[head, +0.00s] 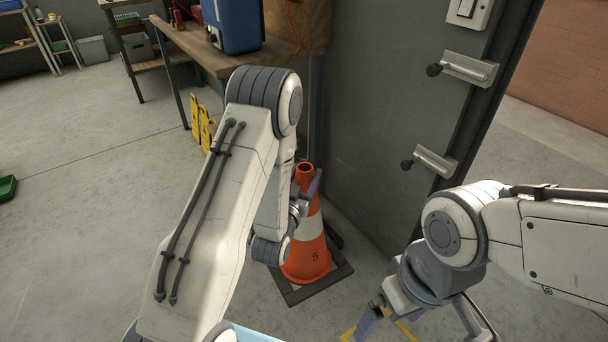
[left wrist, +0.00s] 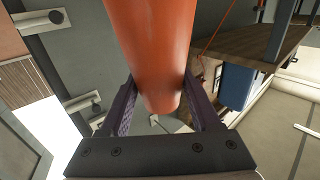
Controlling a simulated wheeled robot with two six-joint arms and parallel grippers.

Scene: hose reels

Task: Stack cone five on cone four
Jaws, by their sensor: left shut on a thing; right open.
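In the left wrist view, the orange cone (left wrist: 155,45) lies between the two dark fingers of my left gripper (left wrist: 158,95). I cannot make out cone four, nor tell whether cone five touches the floor. My right gripper (head: 418,320) is open and empty, low at the bottom right, partly cut off by the frame.
A wooden workbench (head: 190,42) with a blue box (head: 232,24) stands behind my left arm. Yellow folded stands (head: 202,128) are under it. A grey wall with lever handles (head: 435,162) rises right of the cone. The floor at left is mostly clear.

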